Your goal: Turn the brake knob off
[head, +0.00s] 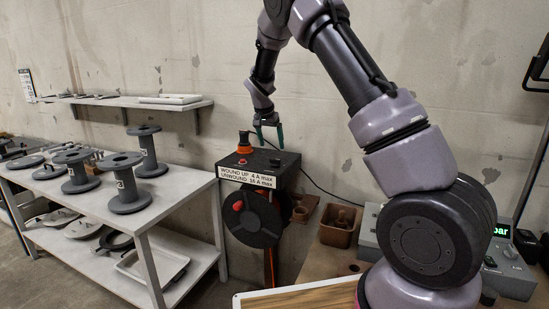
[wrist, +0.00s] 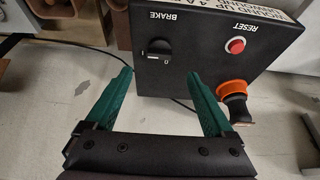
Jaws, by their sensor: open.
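The brake knob (wrist: 158,50) is a small black rotary switch on the top face of a black box (wrist: 210,25), with the word BRAKE beside it upside down in the wrist view. Its small position marks are hard to read. My gripper (wrist: 160,75) has green fingers, open and empty, with the knob showing just beyond and between the tips, apart from them. In the head view my gripper (head: 267,134) hangs just above the box (head: 285,177).
A red RESET button (wrist: 236,46) and an orange-and-black plug (wrist: 233,92) sit beside the knob. The box bears a cable reel (head: 255,222). A white shelf table (head: 180,181) with several grey spools stands left; a brown holder (head: 339,228) and control unit (head: 510,268) stand right.

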